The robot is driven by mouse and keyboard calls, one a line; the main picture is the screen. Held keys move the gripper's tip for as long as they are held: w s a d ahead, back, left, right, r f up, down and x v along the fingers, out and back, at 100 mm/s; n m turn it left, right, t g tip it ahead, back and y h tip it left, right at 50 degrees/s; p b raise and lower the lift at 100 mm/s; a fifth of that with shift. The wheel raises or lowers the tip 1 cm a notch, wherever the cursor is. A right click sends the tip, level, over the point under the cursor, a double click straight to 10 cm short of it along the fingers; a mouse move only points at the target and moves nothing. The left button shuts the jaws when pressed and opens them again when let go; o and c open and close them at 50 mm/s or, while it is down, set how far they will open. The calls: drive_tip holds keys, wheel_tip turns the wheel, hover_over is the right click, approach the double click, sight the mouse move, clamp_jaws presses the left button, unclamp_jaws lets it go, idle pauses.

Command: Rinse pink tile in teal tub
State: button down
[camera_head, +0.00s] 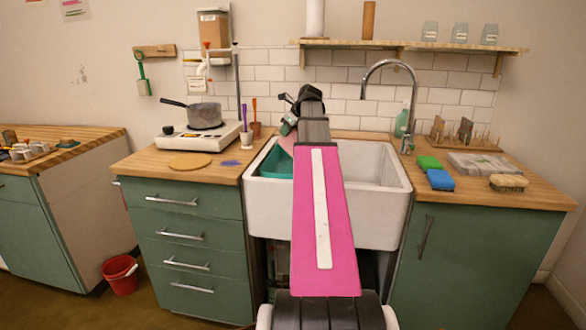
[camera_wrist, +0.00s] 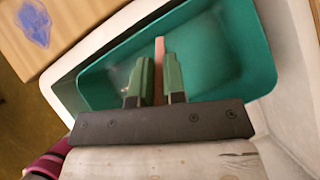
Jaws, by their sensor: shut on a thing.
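The teal tub (camera_wrist: 225,60) sits inside the white sink, at its left side; part of the tub also shows in the head view (camera_head: 276,165), mostly behind my arm. My gripper (camera_wrist: 160,78) is over the tub in the wrist view, its green fingers shut on the pink tile (camera_wrist: 159,48). The tile is seen edge-on as a thin strip between the fingers, reaching beyond the tips over the tub. I cannot tell how deep the tile is in the tub or whether it touches water.
The white sink (camera_head: 385,205) has free room right of the tub. A chrome faucet (camera_head: 390,66) arches behind it. A green sponge (camera_head: 429,163), a blue sponge (camera_head: 440,180) and a brush (camera_head: 508,183) lie on the right counter. A saucepan (camera_head: 204,116) stands on the left hotplate.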

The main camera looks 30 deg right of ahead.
drive_tip(key=shift+r, duration=2.8)
drive_tip(key=shift+r, duration=2)
